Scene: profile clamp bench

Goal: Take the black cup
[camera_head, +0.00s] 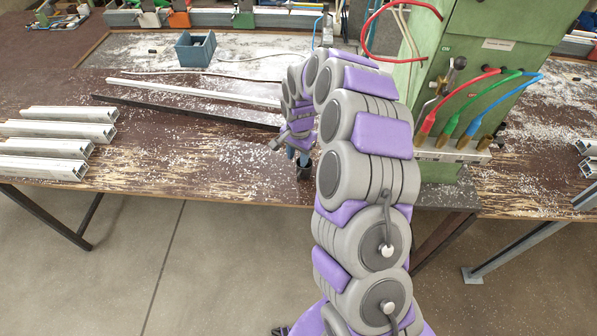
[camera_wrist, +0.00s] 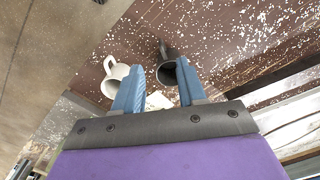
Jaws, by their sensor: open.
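The black cup (camera_wrist: 170,55) is in the wrist view, just past my fingertips, with its dark opening facing the camera and its handle pointing up in the picture. In the head view a small dark shape that looks like the cup (camera_head: 304,172) sits near the table's front edge, partly hidden by my arm. My gripper (camera_wrist: 159,66) has two blue fingers spread apart with nothing held between them. The cup lies in line with the gap, closer to the right finger. In the head view my gripper (camera_head: 298,153) points down at the cup.
A white cup (camera_wrist: 112,84) stands beside the left finger. A white item (camera_wrist: 157,101) shows between the fingers, too small to identify. Metal profiles (camera_head: 60,130) lie at the left. A blue bin (camera_head: 195,50) is at the back, and a green machine (camera_head: 470,90) stands right.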

